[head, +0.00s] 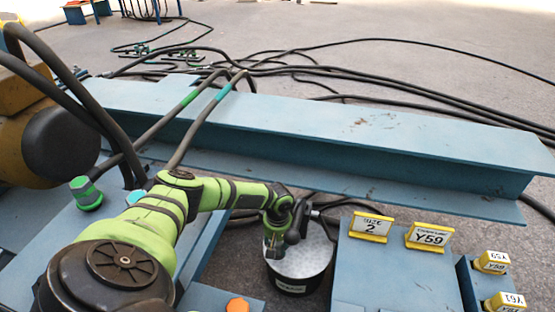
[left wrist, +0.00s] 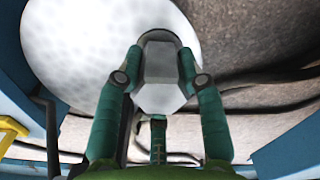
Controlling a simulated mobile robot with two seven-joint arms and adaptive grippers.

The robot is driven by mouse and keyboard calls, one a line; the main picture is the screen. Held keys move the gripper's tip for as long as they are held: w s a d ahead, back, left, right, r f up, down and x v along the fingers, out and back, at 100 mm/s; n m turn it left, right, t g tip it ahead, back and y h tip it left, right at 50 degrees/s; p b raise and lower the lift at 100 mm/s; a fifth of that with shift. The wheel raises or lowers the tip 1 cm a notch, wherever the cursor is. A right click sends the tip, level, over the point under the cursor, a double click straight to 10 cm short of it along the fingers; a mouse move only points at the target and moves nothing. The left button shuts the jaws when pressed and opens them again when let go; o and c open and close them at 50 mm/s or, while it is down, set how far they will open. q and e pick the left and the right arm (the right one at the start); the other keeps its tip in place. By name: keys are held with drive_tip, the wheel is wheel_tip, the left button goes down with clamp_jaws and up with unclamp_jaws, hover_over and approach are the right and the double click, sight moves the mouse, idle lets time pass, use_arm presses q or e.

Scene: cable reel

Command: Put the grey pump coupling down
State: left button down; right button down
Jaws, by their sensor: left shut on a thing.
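My left gripper (head: 280,232) is over the black tub (head: 291,287) with a white round top (head: 312,252) in the head view. The white round top (left wrist: 85,50) lies behind and left of the coupling in that view. I cannot tell the gap between coupling and top. The coupling is not clearly visible in the head view. My right gripper is in neither view.
A long blue steel beam (head: 320,125) lies behind the tub. A blue stand (head: 385,275) with yellow-framed signs (head: 371,226) is right of the tub. Black hoses (head: 350,98) run over the floor. A dark-ended yellow drum (head: 60,145) is at left.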

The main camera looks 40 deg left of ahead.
use_arm(q)
drive_tip(key=shift+w+f, duration=0.1)
drive_tip(key=shift+f, duration=0.3)
drive_tip(key=shift+r, duration=0.1)
drive_tip(key=c, duration=0.8)
unclamp_jaws()
drive_tip(key=shift+f, duration=0.2)
